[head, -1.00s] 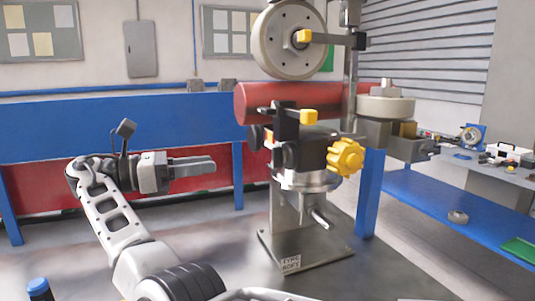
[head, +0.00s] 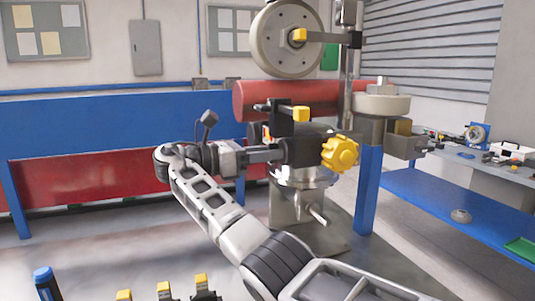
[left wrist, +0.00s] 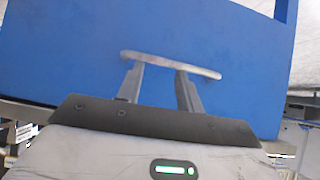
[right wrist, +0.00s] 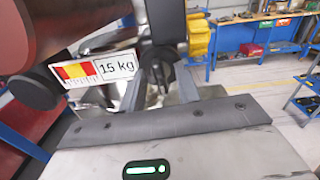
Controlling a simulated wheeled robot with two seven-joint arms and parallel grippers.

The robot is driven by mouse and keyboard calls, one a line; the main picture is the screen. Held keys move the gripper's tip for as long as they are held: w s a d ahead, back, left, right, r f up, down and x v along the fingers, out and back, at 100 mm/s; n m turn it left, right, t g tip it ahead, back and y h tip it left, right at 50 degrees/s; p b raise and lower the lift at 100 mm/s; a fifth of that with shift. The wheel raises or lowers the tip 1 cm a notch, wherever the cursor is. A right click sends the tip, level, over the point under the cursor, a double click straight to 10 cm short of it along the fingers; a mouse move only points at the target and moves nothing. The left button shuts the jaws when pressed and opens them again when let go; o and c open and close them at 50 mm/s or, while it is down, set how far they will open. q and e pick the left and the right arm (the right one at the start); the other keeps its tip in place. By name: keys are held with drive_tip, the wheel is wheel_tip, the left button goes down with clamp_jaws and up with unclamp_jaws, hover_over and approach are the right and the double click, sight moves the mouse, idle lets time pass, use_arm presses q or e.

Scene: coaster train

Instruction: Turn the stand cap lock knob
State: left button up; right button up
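The stand (head: 290,205) rises in the middle of the head view, with a black head and a lobed yellow knob (head: 340,153) on its right side. The yellow knob also shows in the right wrist view (right wrist: 199,37). I cannot tell which knob is the cap lock. My right gripper (head: 280,154) is at the left of the black head. In the right wrist view its fingers are apart, with a black rounded part (right wrist: 160,58) between or just beyond them; contact is unclear. My left gripper (left wrist: 160,80) is open before a metal handle (left wrist: 170,64) on a blue front.
A red cylinder (head: 262,98) and a grey wheel (head: 287,38) are behind and above the stand head. A "15 kg" plate (right wrist: 116,66) and a black knob (right wrist: 36,87) are close left of the right fingers. A blue bench (head: 450,200) stands at right.

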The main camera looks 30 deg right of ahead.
use_arm(q)
drive_tip(key=shift+f, duration=0.1)
use_arm(e)
clamp_jaws()
use_arm(q)
drive_tip(key=shift+s, duration=0.1)
